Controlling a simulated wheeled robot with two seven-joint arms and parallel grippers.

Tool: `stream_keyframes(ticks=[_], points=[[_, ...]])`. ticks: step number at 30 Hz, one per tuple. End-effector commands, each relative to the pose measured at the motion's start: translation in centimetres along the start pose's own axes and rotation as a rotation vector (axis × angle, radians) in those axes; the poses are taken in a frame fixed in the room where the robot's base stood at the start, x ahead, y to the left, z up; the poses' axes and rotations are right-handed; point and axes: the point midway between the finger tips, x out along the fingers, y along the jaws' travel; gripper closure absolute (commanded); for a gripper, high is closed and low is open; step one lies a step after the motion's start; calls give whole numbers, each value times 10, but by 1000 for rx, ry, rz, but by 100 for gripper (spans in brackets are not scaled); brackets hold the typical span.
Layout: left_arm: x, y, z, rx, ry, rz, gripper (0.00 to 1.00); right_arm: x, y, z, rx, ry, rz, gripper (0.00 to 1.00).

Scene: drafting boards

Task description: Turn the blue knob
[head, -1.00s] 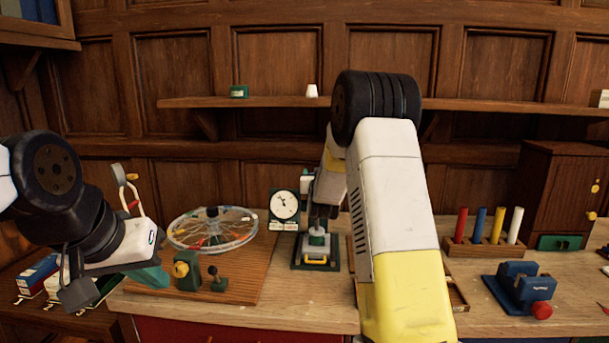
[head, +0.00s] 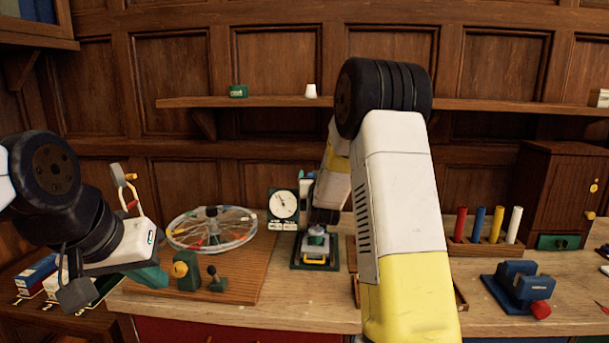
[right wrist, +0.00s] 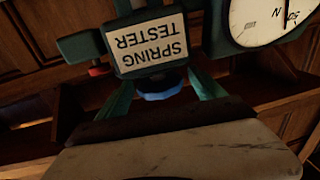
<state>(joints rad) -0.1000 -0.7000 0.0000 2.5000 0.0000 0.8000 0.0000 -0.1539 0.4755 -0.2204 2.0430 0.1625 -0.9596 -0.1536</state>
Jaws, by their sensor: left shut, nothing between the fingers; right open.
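In the right wrist view, which is upside down, the blue knob (right wrist: 161,88) sits against a green device with a white "SPRING TESTER" label. My right gripper (right wrist: 163,82) is open, with one teal finger on each side of the knob. I cannot tell whether they touch it. In the head view the small green tester (head: 317,258) stands on the bench, with a bluish top; my right forearm hides most of the right gripper there. My left gripper (head: 150,275) is shut and empty, at the left near a yellow knob.
A white-faced dial (head: 283,204) stands just left of the tester. A spoked wheel (head: 212,230) and green posts stand on a wooden board to the left. A rack of coloured rods (head: 485,240) and a blue vise-like tool (head: 520,285) stand to the right.

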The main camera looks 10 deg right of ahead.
Motion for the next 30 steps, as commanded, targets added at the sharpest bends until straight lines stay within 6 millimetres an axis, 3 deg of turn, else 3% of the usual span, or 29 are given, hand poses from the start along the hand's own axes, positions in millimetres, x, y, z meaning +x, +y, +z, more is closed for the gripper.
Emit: stream_keyframes(ticks=[3,9,23,26,30], points=[[0,0,0,0,0,0,100,-22,-1,0,0,-1,-1,22],[0,0,0,0,0,0,100,-42,-1,0,0,-1,-1,22],[0,0,0,0,0,0,100,-50,-2,-5,15,-28,-13,22],[0,0,0,0,0,0,100,-65,-5,-16,48,-99,-47,22],[0,0,0,0,0,0,100,-112,-14,-31,101,-270,-129,22]])
